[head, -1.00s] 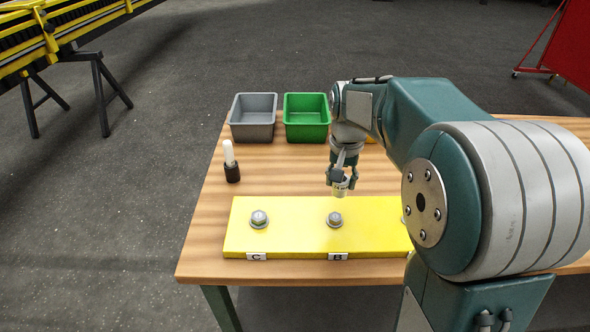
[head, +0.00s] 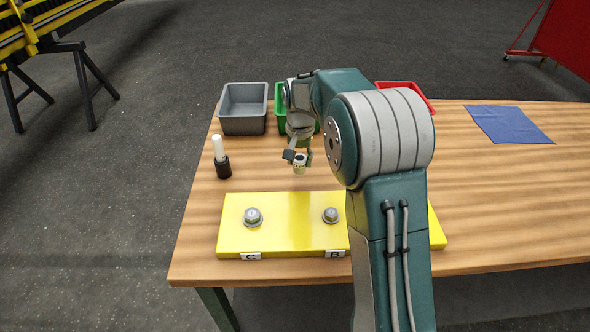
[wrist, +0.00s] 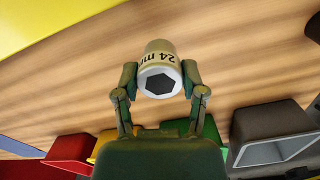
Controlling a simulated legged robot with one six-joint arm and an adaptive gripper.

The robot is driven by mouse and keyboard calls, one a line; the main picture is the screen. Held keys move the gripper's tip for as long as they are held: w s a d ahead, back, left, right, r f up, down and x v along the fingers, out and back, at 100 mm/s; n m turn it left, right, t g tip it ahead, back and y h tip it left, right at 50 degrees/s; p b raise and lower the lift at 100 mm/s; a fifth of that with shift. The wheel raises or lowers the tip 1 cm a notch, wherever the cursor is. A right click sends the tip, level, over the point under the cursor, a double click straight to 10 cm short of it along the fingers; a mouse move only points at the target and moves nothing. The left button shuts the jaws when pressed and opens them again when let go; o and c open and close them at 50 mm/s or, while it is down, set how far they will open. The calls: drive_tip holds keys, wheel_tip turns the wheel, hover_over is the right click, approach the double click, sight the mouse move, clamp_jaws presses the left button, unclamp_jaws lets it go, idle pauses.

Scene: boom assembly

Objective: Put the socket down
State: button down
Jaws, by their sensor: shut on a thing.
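The socket (wrist: 160,58) is a short metal cylinder with a tan band reading "24 m…" and a dark hexagonal opening, seen in the wrist view. My gripper (wrist: 157,78) is shut on it, one finger on each side. In the head view my gripper (head: 299,160) holds the socket (head: 299,169) over bare wood, behind the yellow plate and in front of the green bin. I cannot tell whether the socket touches the table (head: 480,200).
The yellow plate (head: 290,240) carries bolts by labels C and B. A black-and-white marker-like item (head: 222,158) stands at left. Grey (head: 244,125), green (head: 280,115) and red (head: 412,92) bins line the back; a blue cloth (head: 508,124) lies right. My arm hides part of the plate.

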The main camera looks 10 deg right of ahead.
drive_tip(key=shift+w+a+f, duration=0.25)
drive_tip(key=shift+w+f, duration=0.6)
drive_tip(key=shift+f, duration=0.25)
wheel_tip(320, 180, down, 3)
drive_tip(key=shift+w+a+f, duration=0.1)
drive_tip(key=shift+c, duration=0.8)
unclamp_jaws()
drive_tip(key=shift+f, duration=0.1)
